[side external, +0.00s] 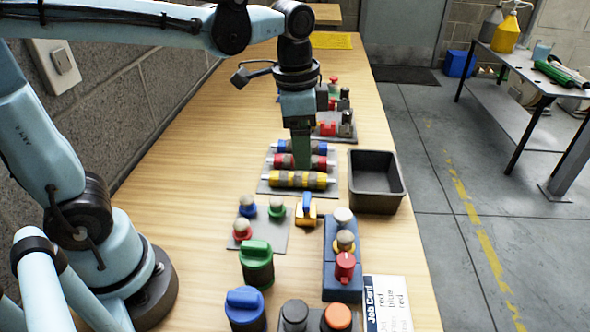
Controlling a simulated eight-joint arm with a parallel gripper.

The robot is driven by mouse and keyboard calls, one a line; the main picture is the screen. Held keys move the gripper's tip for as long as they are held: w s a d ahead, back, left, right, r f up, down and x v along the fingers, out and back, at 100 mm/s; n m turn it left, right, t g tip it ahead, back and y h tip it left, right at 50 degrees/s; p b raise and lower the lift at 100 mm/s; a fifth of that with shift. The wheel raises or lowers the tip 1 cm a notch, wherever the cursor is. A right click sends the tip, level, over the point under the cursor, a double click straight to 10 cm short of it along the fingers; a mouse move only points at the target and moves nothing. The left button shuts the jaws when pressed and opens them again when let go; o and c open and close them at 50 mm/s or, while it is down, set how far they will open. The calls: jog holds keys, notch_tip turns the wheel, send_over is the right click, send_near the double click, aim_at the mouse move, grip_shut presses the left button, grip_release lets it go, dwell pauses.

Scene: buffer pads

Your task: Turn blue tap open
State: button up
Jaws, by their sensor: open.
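My gripper (302,160) points straight down over the grey plate (264,187) with three coloured rollers. Its fingertips overlap the red roller (284,161) in the picture; I cannot tell whether they touch it, and the gap between them is hidden. The blue roller (286,147) lies behind the red one, partly covered by my gripper, and the yellow roller (300,179) lies in front. A small yellow-orange block with a blue lever-like part (307,208) stands nearer the camera. I cannot tell for certain which blue part is the tap.
A dark open bin (376,205) stands right of the rollers. Nearer are a plate with coloured knobs (270,243), a blue block with knobs (328,265), a green-lidded jar (256,262), a blue-lidded jar (245,305) and a job card (390,315). The bench's left side is clear.

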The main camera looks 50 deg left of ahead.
aim_at(307, 198)
jog(key=shift+m+g, duration=0.5)
jog(key=shift+m, duration=0.1)
jog(key=f, duration=0.8)
jog(key=w+d+f, duration=0.1)
jog(key=f, duration=0.3)
jog(key=c, duration=1)
jog(key=shift+c, duration=0.2)
